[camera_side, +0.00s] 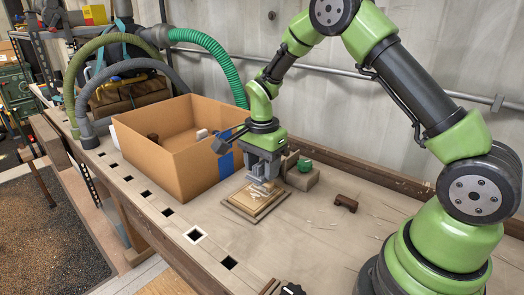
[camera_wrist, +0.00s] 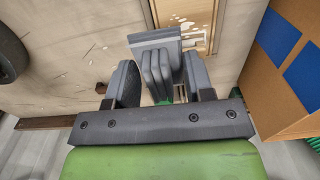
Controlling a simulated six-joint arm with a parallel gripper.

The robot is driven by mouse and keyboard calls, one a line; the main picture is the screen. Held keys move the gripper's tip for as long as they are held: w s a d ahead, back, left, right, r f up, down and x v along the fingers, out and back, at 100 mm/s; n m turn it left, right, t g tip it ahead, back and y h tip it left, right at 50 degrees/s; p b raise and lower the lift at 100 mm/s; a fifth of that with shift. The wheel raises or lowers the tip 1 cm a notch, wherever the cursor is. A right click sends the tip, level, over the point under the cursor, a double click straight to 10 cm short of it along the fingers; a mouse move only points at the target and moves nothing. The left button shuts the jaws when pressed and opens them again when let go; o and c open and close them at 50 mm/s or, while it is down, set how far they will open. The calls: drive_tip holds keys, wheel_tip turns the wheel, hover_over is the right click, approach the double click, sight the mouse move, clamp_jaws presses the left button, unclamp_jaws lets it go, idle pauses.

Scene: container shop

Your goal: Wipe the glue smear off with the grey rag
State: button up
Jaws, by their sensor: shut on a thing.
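My gripper (camera_side: 263,170) points down over a framed wooden panel (camera_side: 240,208) on the bench. It is shut on the grey rag (camera_side: 262,184), a folded grey piece that also shows between the fingers in the wrist view (camera_wrist: 156,68). The rag's lower end is at or just above the panel; I cannot tell if it touches. Whitish glue marks (camera_wrist: 186,22) show on the panel beside the rag in the wrist view. The rag and fingers hide part of the panel in both views.
An open cardboard box (camera_side: 185,165) with blue tape stands close left of my gripper. A wooden block (camera_side: 303,181) with a green item sits just right of it. A small dark brown piece (camera_side: 346,202) lies farther right. Square holes line the bench's front edge.

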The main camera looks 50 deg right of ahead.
sight(262, 204)
drive_tip(key=shift+f, duration=3.7)
drive_tip(key=shift+w+f, duration=0.15)
drive_tip(key=shift+f, duration=0.2)
drive_tip(key=shift+w+r, duration=0.1)
drive_tip(key=shift+w, duration=0.7)
drive_tip(key=shift+w+r, duration=0.25)
drive_tip(key=shift+w, duration=0.65)
drive_tip(key=shift+w+r, duration=0.2)
drive_tip(key=shift+w, duration=1.5)
drive_tip(key=shift+s+r, duration=0.1)
drive_tip(key=shift+s, duration=3.65)
drive_tip(key=shift+w+f, duration=0.15)
drive_tip(key=shift+f, duration=0.1)
drive_tip(key=shift+r, duration=3.5)
